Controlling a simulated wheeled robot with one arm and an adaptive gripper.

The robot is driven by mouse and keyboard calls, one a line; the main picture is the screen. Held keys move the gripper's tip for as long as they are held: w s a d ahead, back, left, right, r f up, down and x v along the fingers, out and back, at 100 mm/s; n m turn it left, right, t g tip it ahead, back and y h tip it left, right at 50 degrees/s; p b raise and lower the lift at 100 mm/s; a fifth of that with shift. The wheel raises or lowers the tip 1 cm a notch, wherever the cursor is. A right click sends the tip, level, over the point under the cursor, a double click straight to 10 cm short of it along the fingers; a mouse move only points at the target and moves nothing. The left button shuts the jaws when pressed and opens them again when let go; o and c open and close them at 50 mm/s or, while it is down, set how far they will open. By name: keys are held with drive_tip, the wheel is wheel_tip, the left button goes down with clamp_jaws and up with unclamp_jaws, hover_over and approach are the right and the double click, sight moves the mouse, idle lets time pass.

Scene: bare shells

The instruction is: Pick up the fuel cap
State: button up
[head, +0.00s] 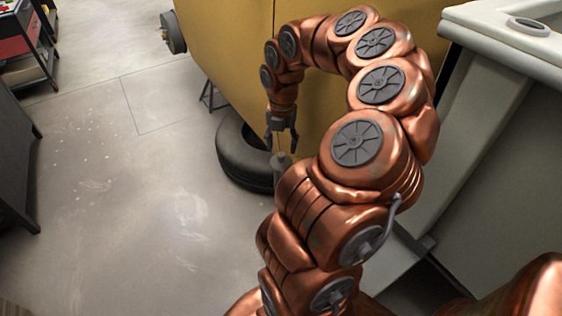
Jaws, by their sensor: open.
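My gripper (282,143) points down in front of the yellow body panel, with its dark fingers apart. Just below the fingertips is a small grey object (281,160) with a narrow top. My arm hides its lower part, and I cannot tell whether it is the fuel cap or whether the fingers touch it. No other thing is clearly recognisable as the fuel cap.
A black tyre (240,165) lies on the floor behind the gripper, against the yellow body (225,55). A dark cabinet (15,150) is at left. The floor (120,200) between is clear.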

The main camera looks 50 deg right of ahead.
sight(281, 154)
wheel_tip(281, 154, down, 5)
drive_tip(key=shift+r+b, duration=0.2)
drive_tip(key=shift+b, duration=0.1)
drive_tip(key=c, duration=1.1)
drive_tip(key=shift+o, duration=0.2)
drive_tip(key=shift+r, duration=0.15)
drive_tip(key=shift+w+r+p, duration=0.1)
drive_tip(key=shift+r+p, duration=0.25)
drive_tip(key=shift+r, duration=1.4)
drive_tip(key=shift+s+a, duration=0.25)
drive_tip(key=s+a+r, duration=0.1)
drive_tip(key=s+a, duration=0.9)
drive_tip(key=a, duration=0.1)
drive_tip(key=shift+s+r+b, duration=0.15)
drive_tip(key=shift+s+b, duration=0.15)
